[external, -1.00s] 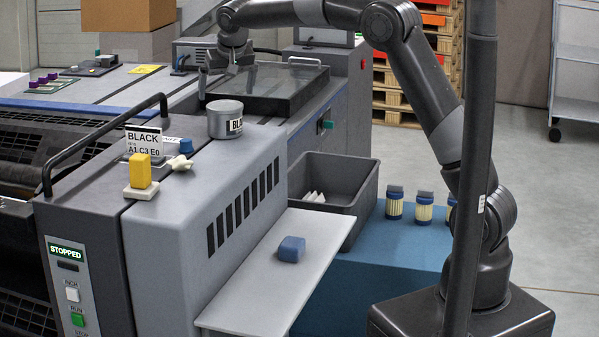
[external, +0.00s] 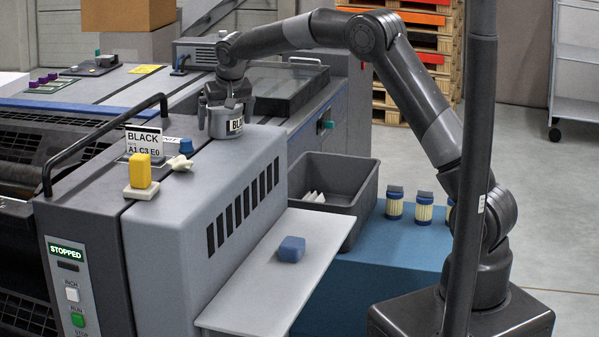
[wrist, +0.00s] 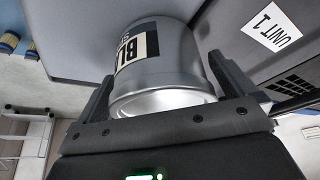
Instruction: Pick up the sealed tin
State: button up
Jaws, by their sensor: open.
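The sealed tin (external: 225,122) is a grey metal can with a black-and-white label starting "BL". It stands upright on top of the grey press unit. My gripper (external: 222,108) is lowered over the tin from above. In the wrist view the tin (wrist: 160,62) sits between the two dark fingers of my gripper (wrist: 160,90), one on each side. The jaws are open. A gap shows beside at least the right finger, and I cannot tell whether the left one touches the tin.
A "BLACK A1 C3 E0" card (external: 143,140), a yellow block (external: 140,171) and a blue-capped item (external: 186,146) are left of the tin. A black handrail (external: 105,140) runs along the left. A grey bin (external: 345,180) and a shelf with a blue block (external: 291,249) are lower right.

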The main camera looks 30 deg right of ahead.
jog(key=c, duration=1.2)
jog(key=shift+r, duration=0.1)
